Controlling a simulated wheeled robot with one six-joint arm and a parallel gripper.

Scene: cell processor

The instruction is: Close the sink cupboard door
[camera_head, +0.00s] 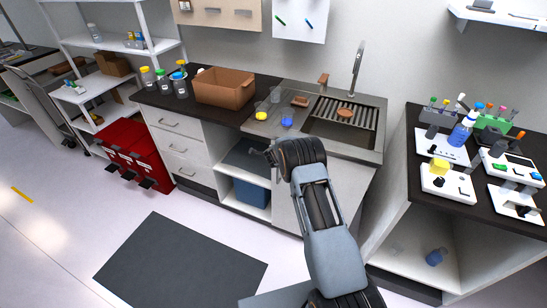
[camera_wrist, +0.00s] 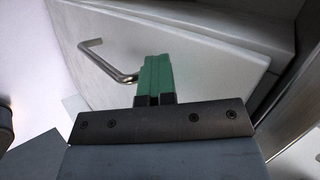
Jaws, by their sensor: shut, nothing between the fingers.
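The sink cupboard door (camera_head: 348,190) is a pale panel below the sink, partly hidden by my arm in the head view. In the wrist view the door (camera_wrist: 190,65) is a white panel with a bent metal bar handle (camera_wrist: 104,62). It stands at an angle to the white surfaces at the right; I cannot tell exactly how far open it is. My gripper (camera_head: 269,152) is at the front of the counter, left of the sink. Its green fingers (camera_wrist: 154,75) are together and empty, close to the handle's lower end; contact is unclear.
The steel sink (camera_head: 345,125) is set into the counter. Left of its cupboard, an open shelf holds a blue bin (camera_head: 251,192). A dark mat (camera_head: 180,262) lies on the floor. A second bench (camera_head: 420,205) with instruments stands close on the right.

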